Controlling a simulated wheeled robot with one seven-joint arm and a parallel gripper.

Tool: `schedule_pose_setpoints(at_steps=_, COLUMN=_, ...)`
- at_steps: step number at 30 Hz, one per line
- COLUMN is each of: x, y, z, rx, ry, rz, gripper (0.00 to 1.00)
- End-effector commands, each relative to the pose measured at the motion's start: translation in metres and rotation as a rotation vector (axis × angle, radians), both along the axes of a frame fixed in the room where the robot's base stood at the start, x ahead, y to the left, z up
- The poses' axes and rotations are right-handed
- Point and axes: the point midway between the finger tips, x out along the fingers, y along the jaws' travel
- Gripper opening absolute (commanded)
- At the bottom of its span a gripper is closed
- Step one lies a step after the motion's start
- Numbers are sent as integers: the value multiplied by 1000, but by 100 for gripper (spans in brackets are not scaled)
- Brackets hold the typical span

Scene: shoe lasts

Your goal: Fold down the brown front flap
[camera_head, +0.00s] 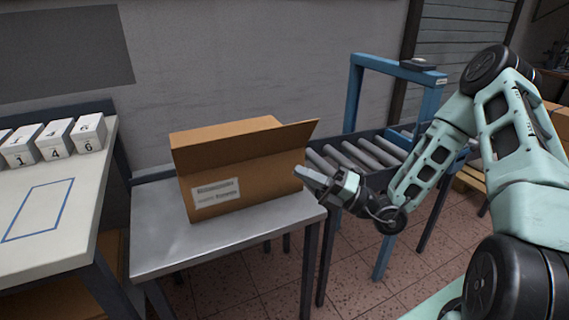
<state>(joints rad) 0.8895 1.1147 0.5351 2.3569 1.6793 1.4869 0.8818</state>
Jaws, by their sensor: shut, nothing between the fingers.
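A brown cardboard box (250,183) with a white label stands on a grey metal table. Its brown front flap (275,140) runs along the top front edge and stands raised, its right end sticking out past the box's right side. A lighter brown panel (225,130) shows behind the flap. The box's inside is hidden. My gripper (303,174) is shut and empty. It points left at the box's right front edge, below the flap's right end. I cannot tell whether it touches the box.
The metal table (160,220) has bare room left of and in front of the box. A roller conveyor (350,155) with a blue frame (432,100) stands behind my gripper. A white table (55,245) at left holds several numbered white blocks (55,140).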

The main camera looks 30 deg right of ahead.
Motion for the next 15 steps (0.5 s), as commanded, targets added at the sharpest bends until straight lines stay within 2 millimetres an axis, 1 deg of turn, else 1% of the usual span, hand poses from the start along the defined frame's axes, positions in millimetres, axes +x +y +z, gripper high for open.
schedule_pose_setpoints(at_steps=5, x=17, y=24, z=12, rx=-4, ry=-4, rz=8, gripper=0)
schedule_pose_setpoints(at_steps=12, x=48, y=59, z=30, rx=-6, ry=-6, rz=9, gripper=0)
schedule_pose_setpoints(at_steps=15, x=60, y=69, z=37, rx=-8, ry=-6, rz=6, gripper=0)
